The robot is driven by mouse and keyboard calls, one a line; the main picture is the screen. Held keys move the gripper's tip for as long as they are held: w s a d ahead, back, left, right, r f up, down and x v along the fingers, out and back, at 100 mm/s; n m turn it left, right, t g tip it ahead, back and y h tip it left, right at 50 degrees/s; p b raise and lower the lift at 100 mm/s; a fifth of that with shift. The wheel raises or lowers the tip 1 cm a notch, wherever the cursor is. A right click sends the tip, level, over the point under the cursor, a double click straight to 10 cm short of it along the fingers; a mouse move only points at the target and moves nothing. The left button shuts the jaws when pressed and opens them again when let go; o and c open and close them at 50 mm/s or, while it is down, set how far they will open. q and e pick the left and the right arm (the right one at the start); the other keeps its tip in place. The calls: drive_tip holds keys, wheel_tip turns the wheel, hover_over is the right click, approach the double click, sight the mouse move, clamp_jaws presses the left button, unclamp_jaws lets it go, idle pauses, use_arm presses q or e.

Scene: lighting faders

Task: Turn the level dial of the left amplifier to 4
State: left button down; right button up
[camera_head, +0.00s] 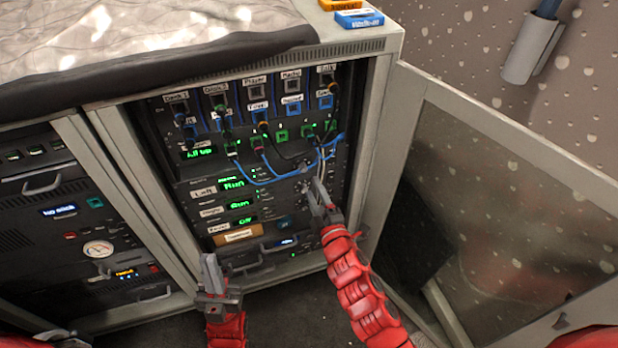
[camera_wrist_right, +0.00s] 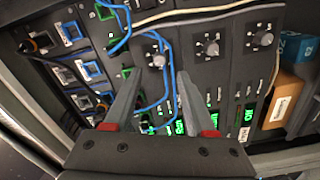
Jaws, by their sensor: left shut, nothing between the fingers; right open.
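The left amplifier (camera_head: 203,191), labelled "Left" with a green "Run" display, is the upper of three similar units in the open rack. In the right wrist view its level dial (camera_wrist_right: 158,60) is a small grey knob with a marked scale; its exact setting is too small to read. My right gripper (camera_head: 316,192) is open in front of the panel. In the wrist view its fingertips (camera_wrist_right: 159,74) lie either side of the dial, with no visible grip on it. My left gripper (camera_head: 211,262) is shut and empty, low before the rack.
Blue cables (camera_wrist_right: 168,85) loop beside the dial and right finger. Two similar dials (camera_wrist_right: 212,48) (camera_wrist_right: 263,38) belong to the other units. A patch panel (camera_head: 245,105) is above. The open rack door (camera_head: 480,170) stands to the right.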

drive_tip(key=v, duration=1.1)
drive_tip(key=shift+w+r, duration=0.1)
